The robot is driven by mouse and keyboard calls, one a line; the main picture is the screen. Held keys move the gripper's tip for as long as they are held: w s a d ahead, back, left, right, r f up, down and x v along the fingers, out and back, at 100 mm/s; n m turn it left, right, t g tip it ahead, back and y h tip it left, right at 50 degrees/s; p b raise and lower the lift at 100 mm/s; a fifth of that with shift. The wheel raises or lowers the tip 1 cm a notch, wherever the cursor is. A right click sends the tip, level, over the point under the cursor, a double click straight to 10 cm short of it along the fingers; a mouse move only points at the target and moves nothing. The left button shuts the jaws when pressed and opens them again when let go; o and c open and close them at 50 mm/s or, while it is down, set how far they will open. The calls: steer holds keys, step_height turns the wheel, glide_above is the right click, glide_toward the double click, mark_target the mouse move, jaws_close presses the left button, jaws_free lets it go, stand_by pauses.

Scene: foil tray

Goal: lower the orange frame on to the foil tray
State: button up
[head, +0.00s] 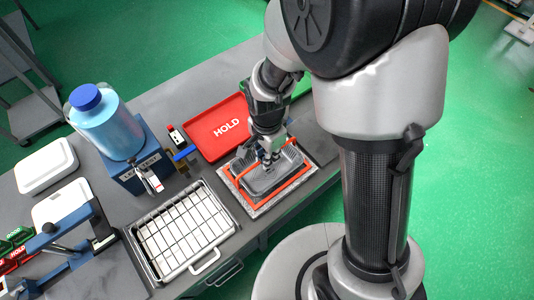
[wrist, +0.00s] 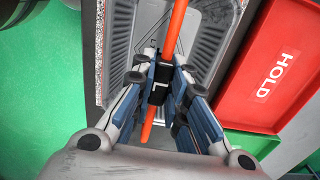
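The orange frame (head: 285,188) is a thin rectangular outline in the head view, over the grey foil tray (head: 262,183). Whether it touches the tray's rim or hangs just above it, I cannot tell. In the wrist view, an orange bar of the frame (wrist: 176,28) runs between my fingers, with a black block at the grip. My gripper (head: 268,152), also seen in the wrist view (wrist: 160,84), is shut on this bar. The ribbed foil tray (wrist: 205,45) lies beneath it in the wrist view. My fingers hide part of the tray and bar.
A speckled slab (head: 228,186) lies under the foil tray near the bench's front edge. A red HOLD tray (head: 213,140) is behind it. A wire-grid basket (head: 150,232) and the blue leak-test stand (head: 128,178) are to the left.

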steer(key=o, duration=0.5)
steer(key=shift+r, duration=0.1)
step_height(320, 180, up, 12)
steer(key=shift+f, duration=0.1)
stand_by(0.4)
stand_by(0.5)
